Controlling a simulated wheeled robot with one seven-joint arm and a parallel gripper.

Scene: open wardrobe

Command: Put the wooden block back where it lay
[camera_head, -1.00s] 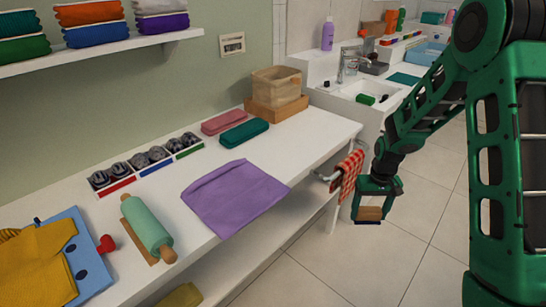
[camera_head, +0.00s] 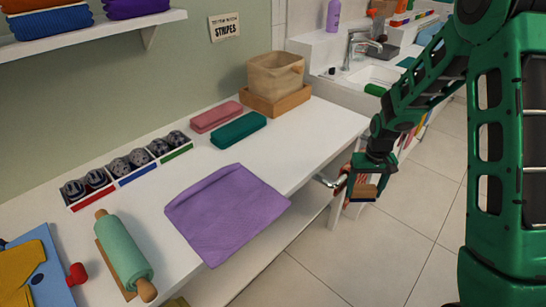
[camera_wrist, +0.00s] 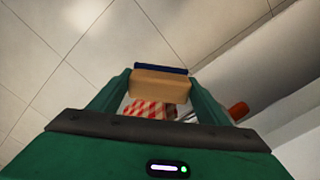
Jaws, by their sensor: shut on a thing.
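The wooden block (camera_head: 364,192) is a small tan block with a dark blue strip along one edge. My gripper (camera_head: 367,182) is shut on it and holds it in the air over the floor, off the right front edge of the white counter. In the wrist view my gripper (camera_wrist: 159,88) shows its two green fingers on either side of the block (camera_wrist: 160,88), its blue strip at the top edge. The place where the block lay cannot be told from these frames.
On the counter (camera_head: 310,150) are a purple cloth (camera_head: 225,210), a rolling pin (camera_head: 124,252), teal (camera_head: 238,130) and pink (camera_head: 216,117) cases, a sock tray (camera_head: 125,168) and a basket (camera_head: 275,75). A red-checked cloth (camera_wrist: 146,109) hangs behind my gripper. Bare counter shows right of the purple cloth.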

